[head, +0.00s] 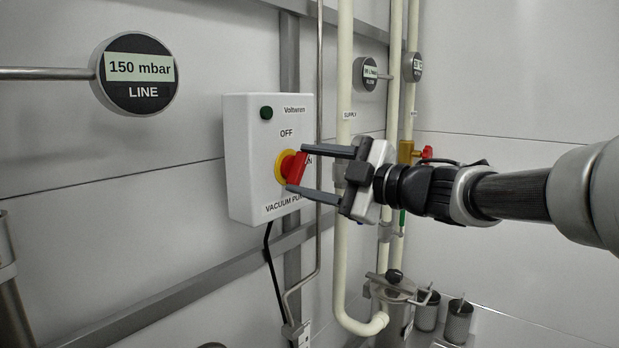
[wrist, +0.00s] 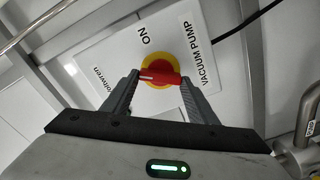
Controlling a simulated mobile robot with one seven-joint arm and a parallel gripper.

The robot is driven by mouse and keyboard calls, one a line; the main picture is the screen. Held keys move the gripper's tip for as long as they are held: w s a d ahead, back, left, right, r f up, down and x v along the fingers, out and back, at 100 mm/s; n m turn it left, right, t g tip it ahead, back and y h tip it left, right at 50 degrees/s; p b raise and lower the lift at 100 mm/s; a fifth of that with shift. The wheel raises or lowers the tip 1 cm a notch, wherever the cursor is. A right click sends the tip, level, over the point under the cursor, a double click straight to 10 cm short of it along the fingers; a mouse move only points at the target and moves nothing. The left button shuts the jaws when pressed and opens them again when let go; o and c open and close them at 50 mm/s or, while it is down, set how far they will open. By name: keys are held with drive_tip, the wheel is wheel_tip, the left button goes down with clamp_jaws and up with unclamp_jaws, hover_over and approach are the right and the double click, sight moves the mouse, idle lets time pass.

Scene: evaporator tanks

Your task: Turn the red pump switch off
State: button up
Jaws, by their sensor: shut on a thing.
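The red pump switch (head: 297,168) sits on a yellow disc on a white box (head: 245,150) fixed to the wall. OFF is printed above the switch, ON to its right and VACUUM PUMP below. My gripper (head: 299,169) reaches in from the right and is shut on the red handle, one finger at its upper end and one at its lower end. In the wrist view the handle (wrist: 160,79) lies between the fingertips, with its white mark toward the box's upper, OFF side. The OFF word is hidden there.
The box's round lamp (head: 266,113) looks dark green. A line gauge (head: 136,74) reading 150 mbar is at left. Cream pipes (head: 343,270) and a thin metal tube run close beside the box. A red-handled brass valve (head: 407,152) is behind my gripper.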

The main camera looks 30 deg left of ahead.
drive_tip(key=n+b, duration=0.3)
drive_tip(key=n, duration=0.3)
drive_tip(key=shift+f, duration=0.2)
drive_tip(key=shift+n, duration=0.3)
drive_tip(key=o, duration=1)
drive_tip(key=shift+o, duration=0.2)
drive_tip(key=shift+d+r, duration=0.1)
drive_tip(key=shift+d, duration=0.05)
drive_tip(key=s+d, duration=0.1)
drive_tip(key=d, duration=1.6)
drive_tip(key=shift+s, duration=0.3)
drive_tip(key=shift+d, duration=0.1)
